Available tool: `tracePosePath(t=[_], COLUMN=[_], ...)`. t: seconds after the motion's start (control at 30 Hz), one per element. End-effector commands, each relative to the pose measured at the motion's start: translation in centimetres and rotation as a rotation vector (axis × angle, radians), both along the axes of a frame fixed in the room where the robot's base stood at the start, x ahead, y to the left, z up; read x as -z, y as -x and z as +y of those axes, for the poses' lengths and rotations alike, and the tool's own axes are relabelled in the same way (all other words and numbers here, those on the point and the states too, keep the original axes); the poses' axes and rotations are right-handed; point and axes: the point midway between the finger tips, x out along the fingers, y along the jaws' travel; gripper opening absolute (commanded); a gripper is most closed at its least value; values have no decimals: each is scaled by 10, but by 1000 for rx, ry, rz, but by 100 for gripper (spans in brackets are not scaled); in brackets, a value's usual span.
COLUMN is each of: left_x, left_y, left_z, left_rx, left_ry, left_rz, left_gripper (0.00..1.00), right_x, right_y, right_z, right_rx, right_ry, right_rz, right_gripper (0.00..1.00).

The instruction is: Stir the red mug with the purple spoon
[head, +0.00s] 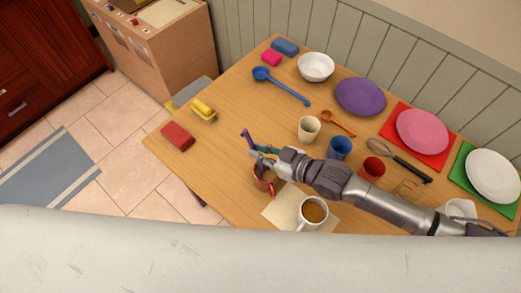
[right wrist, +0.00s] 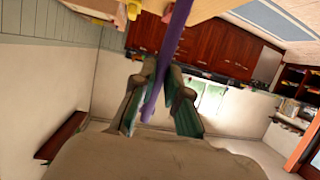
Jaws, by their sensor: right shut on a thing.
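The red mug (head: 257,184) stands on the table near its front edge and holds brown liquid. My right gripper (head: 262,154) is just above the mug and shut on the purple spoon (head: 246,136). The spoon's upper end sticks out to the left of the fingers. Its lower part is largely hidden by the gripper and mug, so I cannot tell clearly how deep it sits. In the right wrist view the purple spoon (right wrist: 178,40) passes between the fingers of the right gripper (right wrist: 160,90). My left gripper is not in view.
A white mug (head: 312,226) of brown liquid stands close to the right of the red mug. A cream cup (head: 309,126), blue cup (head: 340,147) and red cup (head: 371,168) stand behind my arm.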

Motion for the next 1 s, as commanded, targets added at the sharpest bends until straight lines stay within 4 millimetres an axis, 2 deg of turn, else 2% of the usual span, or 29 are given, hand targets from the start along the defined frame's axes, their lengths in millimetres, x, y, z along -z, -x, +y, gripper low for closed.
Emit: tracePosePath(t=[0.1,0.8,1.0], left_x=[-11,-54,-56], left_y=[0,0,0], left_z=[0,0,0], left_rx=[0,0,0], left_ry=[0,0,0], left_rz=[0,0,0], left_gripper=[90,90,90], right_x=[-13,-66,-69], right_y=[-2,-12,-13], right_z=[3,20,21], right_rx=[1,0,1], right_ry=[-1,-3,-1], right_rz=[-1,-2,-1], right_gripper=[0,0,0])
